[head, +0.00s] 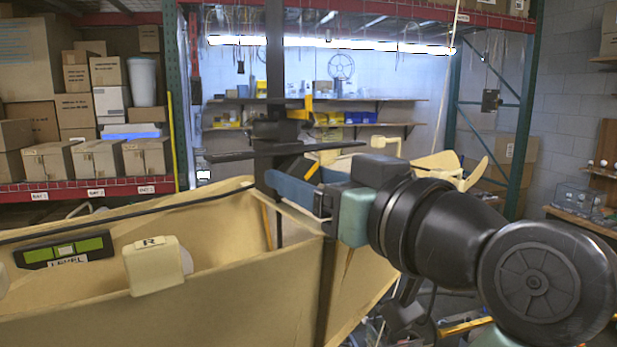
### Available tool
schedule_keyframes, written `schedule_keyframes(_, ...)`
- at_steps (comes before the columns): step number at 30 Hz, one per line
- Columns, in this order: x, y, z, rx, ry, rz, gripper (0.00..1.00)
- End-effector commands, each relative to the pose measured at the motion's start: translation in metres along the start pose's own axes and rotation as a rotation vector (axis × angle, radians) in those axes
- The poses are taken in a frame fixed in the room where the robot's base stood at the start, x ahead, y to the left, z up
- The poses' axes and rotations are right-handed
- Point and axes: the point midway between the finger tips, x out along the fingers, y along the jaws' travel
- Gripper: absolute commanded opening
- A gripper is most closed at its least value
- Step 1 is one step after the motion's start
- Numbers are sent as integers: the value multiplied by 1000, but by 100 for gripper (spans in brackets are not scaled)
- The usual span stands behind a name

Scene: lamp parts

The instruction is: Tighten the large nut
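A dark vertical post (275,50) rises at the centre of the head view, with a long black horizontal bar (225,156) crossing it. A dark, blocky part (272,130) sits around the post just above the bar. It may be the large nut, but its shape is unclear. My arm reaches in from the right, and my gripper (300,140) is beside the post, with orange-yellow pieces near the dark part. Its fingertips are small and partly hidden, so I cannot tell whether they grip anything.
A large beige panelled structure (150,320) fills the lower left and centre. On it are a cream block marked R (155,266) and a black-green level (62,249). Shelves with cardboard boxes (30,60) stand at the back left. A cluttered bench (585,222) is at right.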

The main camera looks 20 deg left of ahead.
Motion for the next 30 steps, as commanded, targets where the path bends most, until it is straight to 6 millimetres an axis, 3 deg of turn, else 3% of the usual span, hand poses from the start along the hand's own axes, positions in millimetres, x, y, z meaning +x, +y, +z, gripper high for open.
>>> schedule_keyframes(1, 0, 0, 0, 0, 0, 0, 52)
schedule_keyframes(9, 0, 0, 0, 0, 0, 1, 3)
schedule_keyframes(20, -1, 1, 2, -61, 1, 2, 2)
schedule_keyframes(30, -1, 1, 4, -313, 3, 2, 2)
